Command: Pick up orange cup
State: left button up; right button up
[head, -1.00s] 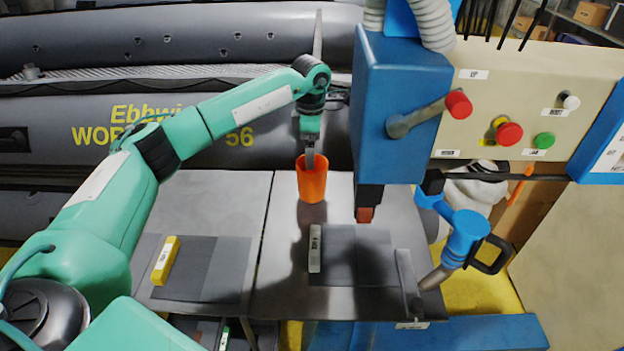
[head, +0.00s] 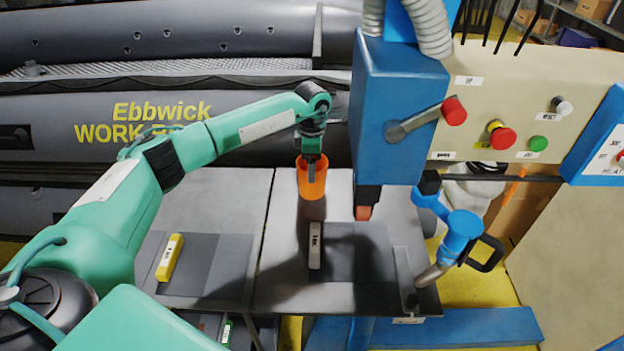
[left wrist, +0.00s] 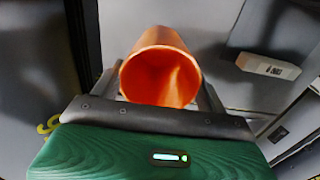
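The orange cup (head: 302,186) stands upright on the grey table in the head view, mouth up. In the left wrist view the cup (left wrist: 160,72) is large, its open mouth towards the camera. The cup hides the fingertips there. My right gripper is not in view.
A blue machine (head: 402,110) with a red-tipped lever hangs just right of the cup. A white block (head: 315,245) and a yellow block (head: 170,257) lie nearer on dark mats. A blue handheld tool (head: 460,235) is at the right. A grey inflatable boat (head: 60,120) lies behind the table.

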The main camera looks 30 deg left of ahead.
pick_arm(q)
jog(key=c, duration=0.4)
jog(key=shift+r, duration=0.1)
jog(key=shift+c, duration=0.2)
notch_tip(320, 180, up, 28)
jog(key=b, duration=0.5)
jog(key=shift+f, duration=0.2)
